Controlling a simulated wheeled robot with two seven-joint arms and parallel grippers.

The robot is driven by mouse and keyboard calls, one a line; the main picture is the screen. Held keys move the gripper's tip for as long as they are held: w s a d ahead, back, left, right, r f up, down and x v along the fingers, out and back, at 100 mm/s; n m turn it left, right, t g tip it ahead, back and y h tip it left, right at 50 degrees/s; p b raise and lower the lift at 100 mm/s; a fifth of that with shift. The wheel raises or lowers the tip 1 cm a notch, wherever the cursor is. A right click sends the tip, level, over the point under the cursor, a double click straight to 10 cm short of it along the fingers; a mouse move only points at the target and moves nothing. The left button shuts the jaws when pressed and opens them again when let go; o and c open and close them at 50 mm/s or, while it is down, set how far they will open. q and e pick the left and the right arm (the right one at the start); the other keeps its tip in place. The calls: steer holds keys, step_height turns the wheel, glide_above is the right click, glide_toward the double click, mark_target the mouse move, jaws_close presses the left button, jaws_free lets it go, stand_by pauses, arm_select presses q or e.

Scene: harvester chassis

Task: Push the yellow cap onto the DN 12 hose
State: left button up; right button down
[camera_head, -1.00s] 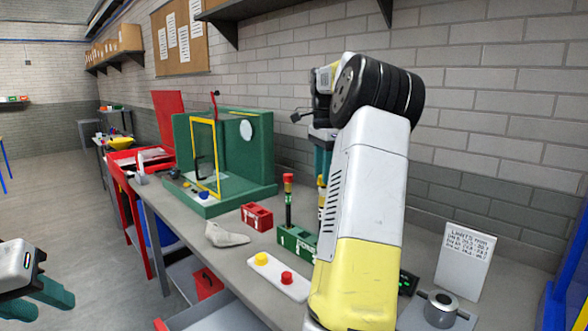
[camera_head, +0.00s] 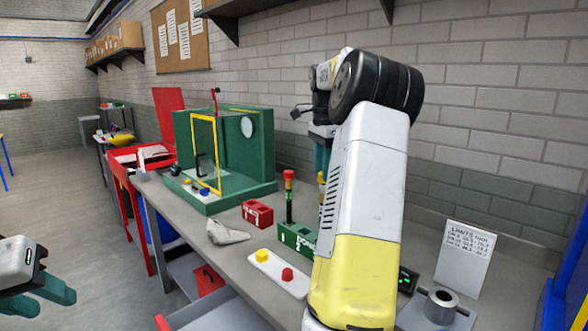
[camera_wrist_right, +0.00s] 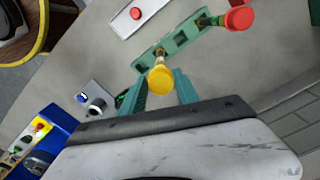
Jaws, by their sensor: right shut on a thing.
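The yellow cap (camera_wrist_right: 160,82) sits between the teal fingers of my right gripper (camera_wrist_right: 162,90), which is shut on it. In the wrist view a hose stem (camera_wrist_right: 160,54) shows beyond the cap, in line with the green block (camera_wrist_right: 178,40). I cannot tell how far the cap is over the hose end. In the head view my right forearm hides most of this; only a bit of yellow (camera_head: 321,177) shows beside it. The green block (camera_head: 298,237) stands on the bench. My left gripper (camera_head: 52,299) is open and empty at the lower left, away from the bench.
A red-capped hose (camera_head: 289,198) stands upright in the block, close to the right gripper. A white panel with yellow and red buttons (camera_head: 277,274), a red box (camera_head: 257,214) and a green fixture (camera_head: 240,165) are on the bench. A grey ring fixture (camera_head: 440,305) is at right.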

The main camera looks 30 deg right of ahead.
steer(key=shift+f, duration=0.2)
steer(key=shift+f, duration=1.2)
steer(key=c, duration=0.8)
jaws_free()
steer(key=shift+c, duration=0.2)
steer(key=shift+r, duration=0.15)
step_height(320, 180, up, 8)
steer(key=shift+f, duration=0.2)
